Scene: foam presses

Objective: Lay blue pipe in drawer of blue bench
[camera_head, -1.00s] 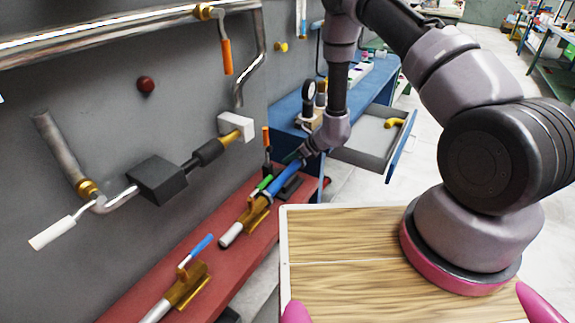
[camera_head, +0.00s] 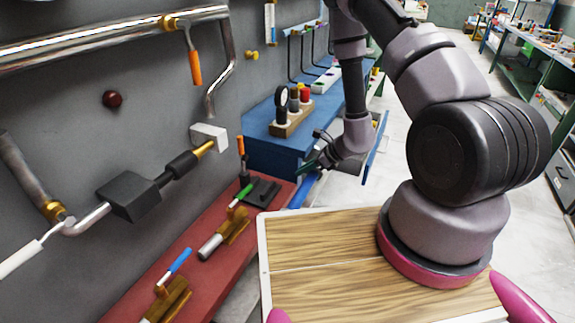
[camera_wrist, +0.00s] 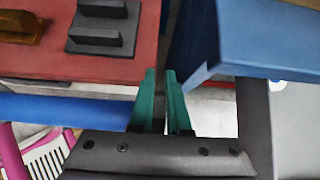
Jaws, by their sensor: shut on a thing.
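The blue pipe (camera_wrist: 55,108) runs in from the left of the wrist view to the teal fingers of my gripper (camera_wrist: 160,105), which is shut on it. In the head view a short stretch of the pipe (camera_head: 299,194) shows below my gripper (camera_head: 311,168), between the red bench and the blue bench; the rest is hidden. The blue bench (camera_head: 262,150) stands at the back, and its top corner is close to the fingers in the wrist view. Its drawer (camera_head: 376,150) is pulled out, mostly hidden behind my arm.
The red bench (camera_head: 150,262) with brass clamps (camera_head: 232,230) and a black holder (camera_head: 262,190) lies left of my gripper. A wooden block with upright tools (camera_head: 290,122) stands on the blue bench. Pipes and valves line the grey wall.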

